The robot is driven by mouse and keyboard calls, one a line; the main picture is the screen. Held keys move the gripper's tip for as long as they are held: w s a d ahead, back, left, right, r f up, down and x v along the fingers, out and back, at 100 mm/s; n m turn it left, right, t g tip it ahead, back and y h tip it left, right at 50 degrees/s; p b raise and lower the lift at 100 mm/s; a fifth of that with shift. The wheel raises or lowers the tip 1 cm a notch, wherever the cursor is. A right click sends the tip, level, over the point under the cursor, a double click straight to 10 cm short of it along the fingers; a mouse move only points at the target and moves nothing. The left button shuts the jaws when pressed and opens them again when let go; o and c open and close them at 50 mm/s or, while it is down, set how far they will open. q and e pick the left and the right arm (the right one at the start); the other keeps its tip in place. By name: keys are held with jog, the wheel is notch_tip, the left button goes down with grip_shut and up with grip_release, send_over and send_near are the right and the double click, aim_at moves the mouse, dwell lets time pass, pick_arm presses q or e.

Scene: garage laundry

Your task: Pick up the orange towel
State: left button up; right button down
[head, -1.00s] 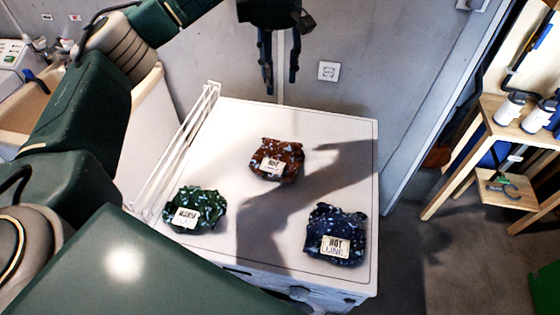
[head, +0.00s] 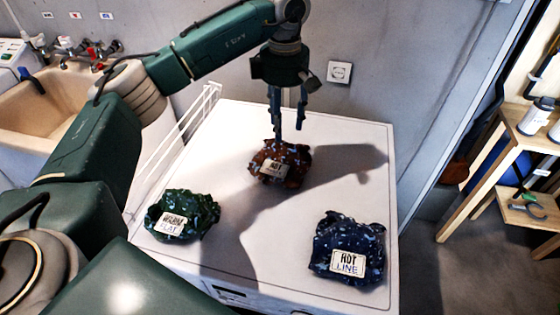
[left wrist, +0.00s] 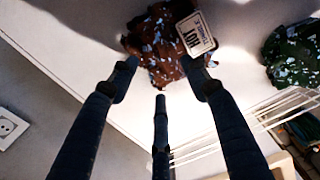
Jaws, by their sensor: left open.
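The orange towel (head: 281,166) is a crumpled rusty-orange bundle with pale flecks and a white label. It lies on the white top of the appliance, towards the back. My left gripper (head: 287,138) is above the towel with its fingers pointing down and their tips close to its back edge. In the left wrist view the towel (left wrist: 165,45) shows just beyond the spread fingers of the open gripper (left wrist: 160,85). Nothing is between the fingers. I cannot tell whether a fingertip touches the cloth. My right gripper is not in view.
A green bundle (head: 182,215) lies at the front left of the white top (head: 270,240), and a dark blue bundle (head: 349,247) at the front right. A white wire rack (head: 178,150) runs along the left edge. A wall stands behind, and a wooden shelf (head: 510,165) is at the right.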

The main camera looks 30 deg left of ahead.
aim_at(281, 158)
pick_arm(q)
jog(key=f, duration=0.2)
jog(key=s+f+p, duration=0.1)
jog(key=f, duration=0.1)
jog(key=shift+f, duration=0.4)
jog(key=shift+w+f, duration=0.1)
jog(key=shift+f, duration=0.4)
grip_shut()
